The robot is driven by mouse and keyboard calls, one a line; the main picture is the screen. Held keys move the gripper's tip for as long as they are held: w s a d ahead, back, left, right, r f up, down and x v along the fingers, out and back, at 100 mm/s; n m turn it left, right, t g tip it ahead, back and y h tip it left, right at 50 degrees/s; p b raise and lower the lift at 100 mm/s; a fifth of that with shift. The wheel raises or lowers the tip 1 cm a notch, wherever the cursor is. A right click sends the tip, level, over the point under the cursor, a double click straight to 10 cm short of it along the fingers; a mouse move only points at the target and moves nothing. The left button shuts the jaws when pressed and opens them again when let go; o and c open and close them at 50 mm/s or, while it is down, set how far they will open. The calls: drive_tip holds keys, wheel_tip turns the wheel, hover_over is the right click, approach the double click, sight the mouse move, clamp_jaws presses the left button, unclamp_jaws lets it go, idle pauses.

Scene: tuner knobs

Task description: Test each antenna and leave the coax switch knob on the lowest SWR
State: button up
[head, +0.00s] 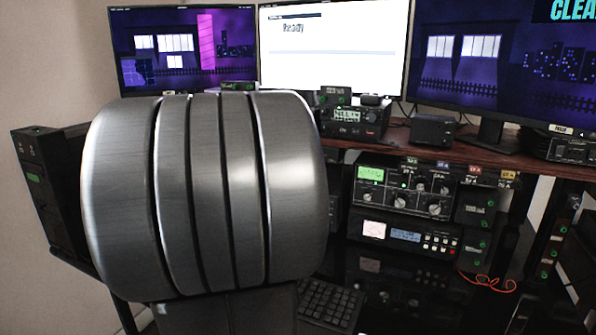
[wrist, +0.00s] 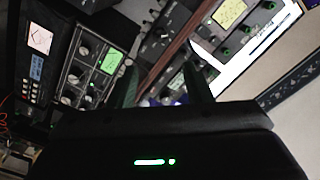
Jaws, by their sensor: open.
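A tuner-like unit (head: 402,190) with a lit green display and several round knobs sits on the shelf under the desktop; it also shows in the wrist view (wrist: 86,74), tilted. Below it is a unit (head: 405,236) with a small white meter and a blue display, also in the wrist view (wrist: 38,58). I cannot tell which knob is the coax switch, and its setting and any SWR value are too small to read. My gripper (wrist: 159,66) is open and empty in the wrist view, its fingers apart in front of the equipment. No contact with a knob shows.
The brown desktop (head: 468,147) carries a radio (head: 354,121) and small boxes. Monitors stand behind; the middle one (head: 333,50) reads "Ready". A keyboard (head: 328,303) lies low in front. My own arm's large metal part hides much of the left of the head view.

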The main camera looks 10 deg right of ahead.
drive_tip(key=shift+s+a, duration=0.1)
drive_tip(key=shift+s, duration=0.05)
drive_tip(key=shift+c, duration=0.5)
clamp_jaws()
idle(1.2)
